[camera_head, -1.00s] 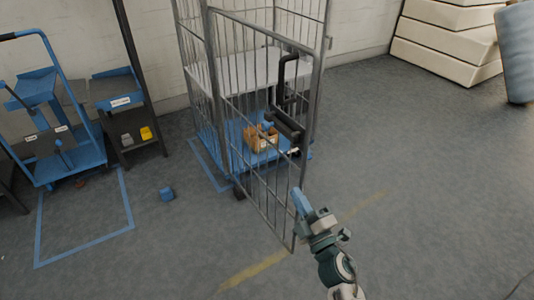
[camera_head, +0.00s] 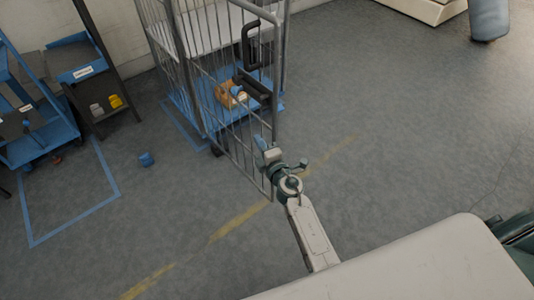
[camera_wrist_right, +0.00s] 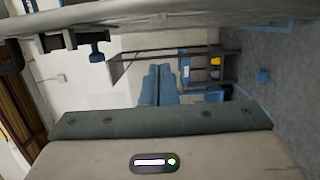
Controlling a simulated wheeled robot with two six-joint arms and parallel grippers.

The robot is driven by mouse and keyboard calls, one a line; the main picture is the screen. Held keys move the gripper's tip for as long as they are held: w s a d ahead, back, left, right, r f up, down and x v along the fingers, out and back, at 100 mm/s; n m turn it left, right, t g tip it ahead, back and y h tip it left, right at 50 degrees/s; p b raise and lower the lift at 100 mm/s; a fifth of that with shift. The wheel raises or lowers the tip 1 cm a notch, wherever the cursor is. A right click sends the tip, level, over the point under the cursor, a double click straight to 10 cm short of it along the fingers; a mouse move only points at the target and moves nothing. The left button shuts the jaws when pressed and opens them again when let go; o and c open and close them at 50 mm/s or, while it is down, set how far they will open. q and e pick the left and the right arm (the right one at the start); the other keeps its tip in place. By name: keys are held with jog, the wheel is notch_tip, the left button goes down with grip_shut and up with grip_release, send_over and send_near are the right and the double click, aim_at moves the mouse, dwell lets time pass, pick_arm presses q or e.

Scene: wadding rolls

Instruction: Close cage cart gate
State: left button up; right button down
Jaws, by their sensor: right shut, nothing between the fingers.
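The cage cart (camera_head: 160,50) stands against the wall, a grey wire cage on a blue base. Its wire gate (camera_head: 236,140) stands ajar, with its free edge swung out toward me and a gap to the cart on the right. My right gripper (camera_head: 262,145) is shut and empty at the lower part of the gate's free edge. Whether it touches is unclear. In the right wrist view, its blue fingers (camera_wrist_right: 157,85) are together, and a grey bar crosses the top. A black handle or latch (camera_head: 250,42) shows by the gate. My left gripper is out of view.
A cardboard box (camera_head: 225,95) lies inside the cart. A blue cube (camera_head: 146,160) lies on the floor to the left, near a blue taped outline (camera_head: 70,222). A blue trolley (camera_head: 40,145) and dark shelf (camera_head: 115,105) stand left.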

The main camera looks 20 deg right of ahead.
aim_at(269, 135)
jog(key=shift+w+d, duration=0.55)
jog(key=shift+d, duration=0.35)
jog(key=shift+w+d, duration=0.55)
jog(key=shift+d, duration=0.35)
jog(key=shift+d, duration=0.1)
